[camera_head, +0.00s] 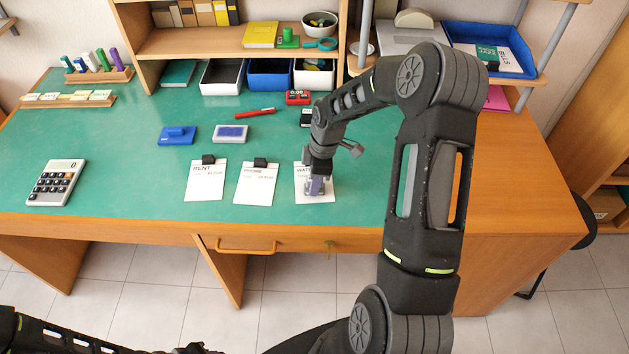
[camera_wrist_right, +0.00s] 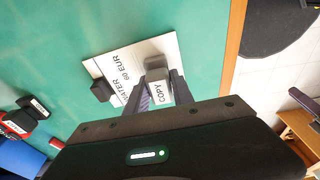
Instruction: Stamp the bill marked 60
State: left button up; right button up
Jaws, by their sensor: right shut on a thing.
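The bill marked WATER, 60 EUR (camera_wrist_right: 112,66), lies on the green desk with a black clip at its top edge. It is the rightmost of three bills in the head view (camera_head: 301,171). My right gripper (camera_head: 316,186) is over this bill's lower part. In the right wrist view its fingers (camera_wrist_right: 161,86) are shut on a grey stamp labelled COPY (camera_wrist_right: 159,93). I cannot tell whether the stamp touches the paper. No mark shows on the visible part of the bill. An open ink pad (camera_head: 231,134) lies behind the bills. My left gripper is out of view.
The RENT bill (camera_head: 206,187) and PHONE bill (camera_head: 256,188) lie to the left. A blue lid (camera_head: 177,135) is beside the pad. A red stamp (camera_head: 298,97), a black stamp (camera_head: 306,117) and a red pen (camera_head: 255,113) lie behind. A calculator (camera_head: 55,182) is far left.

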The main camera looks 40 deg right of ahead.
dwell(0.4)
jog(key=shift+r+p, duration=2.2)
jog(key=shift+r, duration=1.25)
